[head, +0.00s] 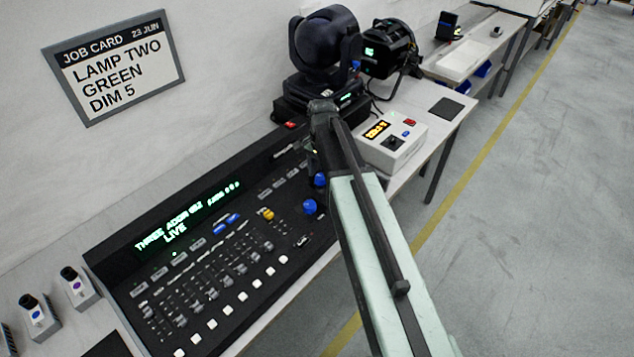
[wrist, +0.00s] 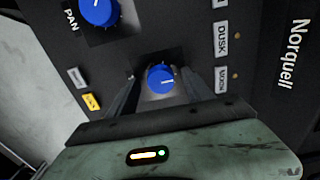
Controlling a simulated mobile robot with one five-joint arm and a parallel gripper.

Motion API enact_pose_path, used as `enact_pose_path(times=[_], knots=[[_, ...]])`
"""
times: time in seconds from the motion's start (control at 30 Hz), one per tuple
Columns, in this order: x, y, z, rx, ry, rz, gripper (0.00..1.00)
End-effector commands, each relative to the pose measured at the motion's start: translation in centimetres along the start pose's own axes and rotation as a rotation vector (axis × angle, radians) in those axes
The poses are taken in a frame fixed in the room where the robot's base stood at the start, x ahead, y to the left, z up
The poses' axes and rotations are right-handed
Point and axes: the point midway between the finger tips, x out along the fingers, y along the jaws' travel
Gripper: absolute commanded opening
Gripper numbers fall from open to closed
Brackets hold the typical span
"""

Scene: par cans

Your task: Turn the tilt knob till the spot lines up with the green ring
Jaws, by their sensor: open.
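A blue knob (wrist: 160,78) with a white pointer line sits on the dark console between my gripper's fingers in the wrist view. Its own label is not in sight. My gripper (wrist: 162,88) is open, one finger on each side of the knob; I cannot tell whether either touches it. A second blue knob (wrist: 98,10), labelled PAN, is at the upper left. In the head view, blue knobs (head: 310,206) show on the console (head: 120,262) beside my arm, which hides my fingertips. The spot and the green ring are not seen in either view.
A moving-head lamp (head: 325,40) and a second black lamp (head: 388,50) stand behind. A white control box (head: 405,148) is right of my arm. A job card (head: 115,68) hangs on the wall. Faders and a yellow knob (head: 267,213) lie left. The floor at right is clear.

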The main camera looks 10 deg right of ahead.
Motion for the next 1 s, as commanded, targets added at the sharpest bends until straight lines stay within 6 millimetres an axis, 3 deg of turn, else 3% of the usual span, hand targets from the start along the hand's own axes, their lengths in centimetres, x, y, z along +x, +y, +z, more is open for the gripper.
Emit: enact_pose_path(times=[0.17, 0.4, 0.43, 0.6, 1.0], knots=[[-0.1, 0.0, 0.0, -0.001, 0.000, 0.000, 0.59], [-0.1, 0.0, 0.1, -0.001, 0.000, 0.001, 0.00], [-0.1, -1.0, 1.4, -0.008, 0.000, 0.001, 0.00], [-0.1, -0.3, 0.3, -0.005, 0.000, -0.002, 0.00], [-0.1, -0.1, -0.1, -0.003, 0.007, 0.000, 0.00]])
